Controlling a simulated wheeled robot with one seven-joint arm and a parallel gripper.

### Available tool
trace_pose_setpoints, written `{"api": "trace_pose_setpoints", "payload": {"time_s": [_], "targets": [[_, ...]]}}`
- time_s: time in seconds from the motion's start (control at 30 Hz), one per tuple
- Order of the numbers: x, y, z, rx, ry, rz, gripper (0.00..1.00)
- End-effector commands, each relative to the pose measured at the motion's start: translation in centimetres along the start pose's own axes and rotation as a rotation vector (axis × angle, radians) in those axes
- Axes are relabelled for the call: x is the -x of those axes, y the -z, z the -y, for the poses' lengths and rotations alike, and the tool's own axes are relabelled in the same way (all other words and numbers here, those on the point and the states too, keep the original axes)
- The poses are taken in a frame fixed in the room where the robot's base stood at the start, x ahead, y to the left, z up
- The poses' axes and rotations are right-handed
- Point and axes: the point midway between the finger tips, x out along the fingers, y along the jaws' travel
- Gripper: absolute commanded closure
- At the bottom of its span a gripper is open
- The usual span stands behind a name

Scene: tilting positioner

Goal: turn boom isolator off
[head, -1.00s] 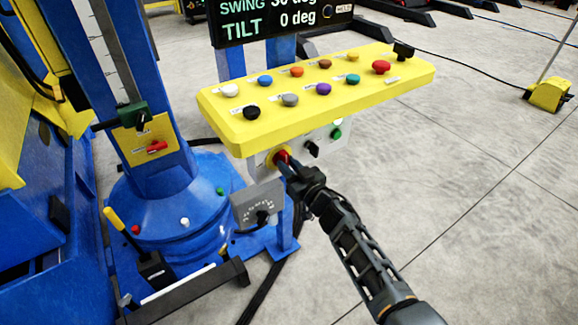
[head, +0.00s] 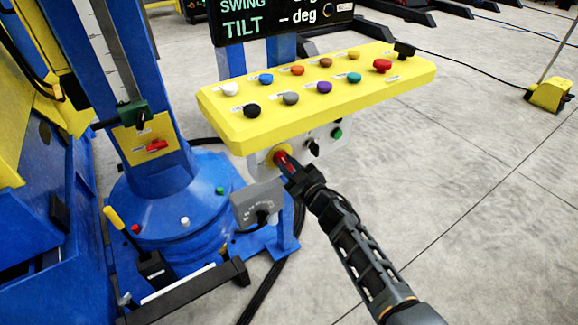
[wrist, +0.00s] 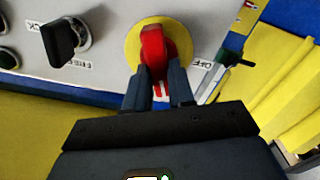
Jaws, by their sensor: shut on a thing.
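The boom isolator is a red rotary handle (wrist: 153,50) on a round yellow plate (wrist: 177,28), on the grey front panel (wrist: 98,72) below the yellow console. An "OFF" label (wrist: 202,63) is beside the plate in the wrist view. My gripper (wrist: 161,80) is shut on the red handle, with a finger on each side of its lower part. In the head view the handle (head: 281,159) shows at the panel's lower left, at the tip of my gripper (head: 289,168). The display (head: 280,20) reads "TILT -- deg".
A black selector knob (wrist: 64,42) is beside the isolator; a green button (head: 337,133) is farther right. The yellow console (head: 225,112) with several coloured buttons overhangs the panel. A grey box (head: 258,205) is below left.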

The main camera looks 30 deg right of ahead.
Motion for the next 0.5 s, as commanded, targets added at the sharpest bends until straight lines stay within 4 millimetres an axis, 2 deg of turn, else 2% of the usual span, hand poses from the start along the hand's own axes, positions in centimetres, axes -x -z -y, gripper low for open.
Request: {"api": "trace_pose_setpoints", "payload": {"time_s": [0.5], "targets": [[0.02, -0.25, 0.45, 0.493, 0.0, 0.0, 1.0]]}}
